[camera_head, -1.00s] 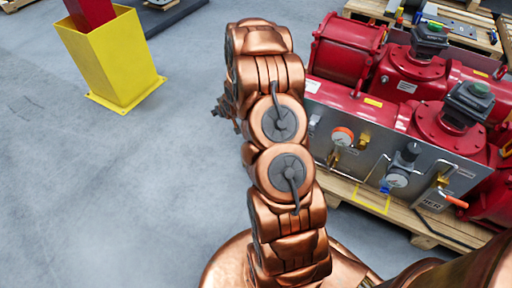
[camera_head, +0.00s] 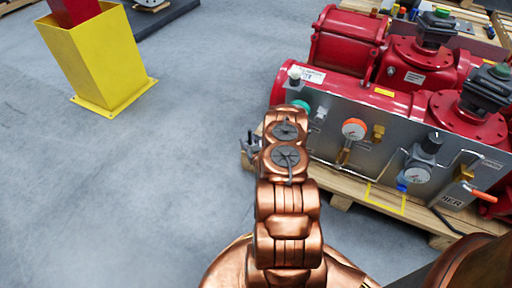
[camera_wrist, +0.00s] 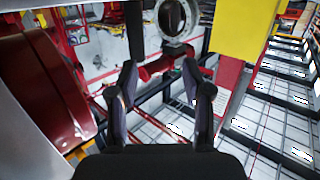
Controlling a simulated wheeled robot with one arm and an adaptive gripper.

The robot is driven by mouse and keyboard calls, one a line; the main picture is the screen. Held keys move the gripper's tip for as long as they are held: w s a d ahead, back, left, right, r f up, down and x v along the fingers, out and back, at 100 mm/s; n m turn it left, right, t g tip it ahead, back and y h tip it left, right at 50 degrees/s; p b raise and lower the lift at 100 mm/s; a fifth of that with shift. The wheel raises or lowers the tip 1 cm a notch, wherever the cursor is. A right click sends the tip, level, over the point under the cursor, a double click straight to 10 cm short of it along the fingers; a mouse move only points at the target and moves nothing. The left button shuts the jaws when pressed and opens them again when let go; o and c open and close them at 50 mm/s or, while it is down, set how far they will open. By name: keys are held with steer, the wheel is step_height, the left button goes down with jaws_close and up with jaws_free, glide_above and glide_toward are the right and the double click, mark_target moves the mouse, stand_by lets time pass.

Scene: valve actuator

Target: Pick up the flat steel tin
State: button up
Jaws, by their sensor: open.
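I cannot make out a flat steel tin in either view. My gripper (camera_wrist: 160,82) shows in the wrist view with two dark fingers standing apart and nothing between them. In the head view only a small dark part of my gripper (camera_head: 251,144) shows, left of my copper-coloured arm, near the left end of the valve panel; the rest is hidden by the arm.
Red valve actuators (camera_head: 347,40) with a grey gauge panel (camera_head: 385,148) sit on a wooden pallet (camera_head: 342,200) at right. A yellow post base (camera_head: 98,58) stands at upper left. Grey floor at left is clear.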

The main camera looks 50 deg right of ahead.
mark_target(250, 139)
steer(key=shift+m+t+h, duration=0.3)
steer(key=shift+m+h, duration=0.3)
steer(key=shift+h, duration=0.2)
steer(key=shift+s+d+f+b, duration=0.15)
steer(key=shift+d+f+b, duration=0.3)
steer(key=shift+f, duration=0.35)
steer(key=shift+s+d+f+b, duration=0.1)
steer(key=shift+d+f+b, duration=0.15)
steer(key=shift+f+b, duration=0.45)
steer(key=shift+s+d+f+b, duration=0.15)
steer(key=shift+d+f+b, duration=0.2)
steer(key=shift+f, duration=0.55)
steer(key=shift+b+x, duration=1)
steer(key=shift+x, duration=1.25)
steer(key=shift+d, duration=0.1)
jaws_close()
